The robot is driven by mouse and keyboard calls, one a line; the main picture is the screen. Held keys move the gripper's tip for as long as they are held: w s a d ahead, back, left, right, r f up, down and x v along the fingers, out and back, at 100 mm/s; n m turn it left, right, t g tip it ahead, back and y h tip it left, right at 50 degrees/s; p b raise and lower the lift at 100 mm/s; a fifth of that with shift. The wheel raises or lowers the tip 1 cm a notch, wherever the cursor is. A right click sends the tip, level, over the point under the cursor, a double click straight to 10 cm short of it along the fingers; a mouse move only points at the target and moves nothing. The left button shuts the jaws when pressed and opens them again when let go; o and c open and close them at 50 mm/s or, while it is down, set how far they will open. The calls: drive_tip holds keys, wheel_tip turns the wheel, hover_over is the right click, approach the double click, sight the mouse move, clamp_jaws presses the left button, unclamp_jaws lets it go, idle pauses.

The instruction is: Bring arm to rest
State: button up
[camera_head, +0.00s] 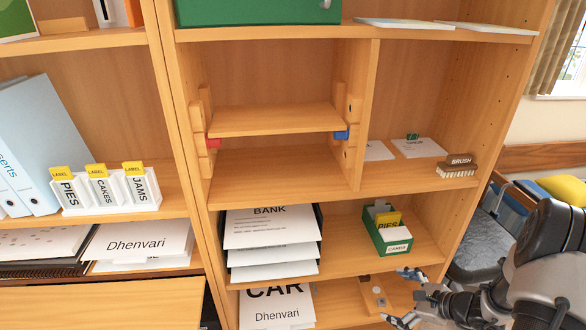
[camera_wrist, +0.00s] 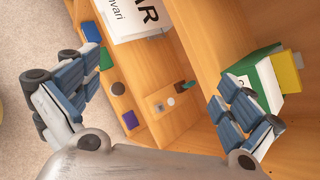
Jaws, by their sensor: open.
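My gripper (camera_head: 404,297) is at the lower right of the head view, in front of the lower shelves of the wooden bookcase. Its two fingers are spread wide and nothing is between them. In the wrist view my gripper (camera_wrist: 158,62) also shows open, with one finger at the left and one at the right. The right finger appears close to the green card box (camera_wrist: 262,80); I cannot tell whether they touch. My arm comes in from the right edge of the head view.
The green card box (camera_head: 390,230) holds a yellow PIES card. Below it lies a small wooden board (camera_head: 374,292). Papers marked BANK (camera_head: 270,228) and CAR (camera_head: 277,308) lie left. A brush (camera_head: 457,167) sits on the shelf above. Carpet (camera_wrist: 35,130) shows left in the wrist view.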

drive_tip(key=s+a+r+n+g, duration=0.25)
drive_tip(key=a+r+n, duration=0.35)
drive_tip(key=a+r, duration=0.3)
drive_tip(key=s+a+r+n+g, duration=0.2)
drive_tip(key=s+a+r+n, duration=0.25)
drive_tip(key=a+r, duration=0.4)
drive_tip(key=s+r+n+h, duration=0.3)
drive_tip(key=s+r+n, duration=0.3)
drive_tip(key=s, duration=0.3)
drive_tip(key=s+r+n+h, duration=0.3)
drive_tip(key=s+r+n, duration=0.2)
drive_tip(key=s, duration=0.5)
drive_tip(key=shift+r+n+t, duration=0.35)
drive_tip(key=shift+r+n, duration=0.05)
drive_tip(key=shift+n, duration=0.35)
drive_tip(key=shift+c, duration=0.5)
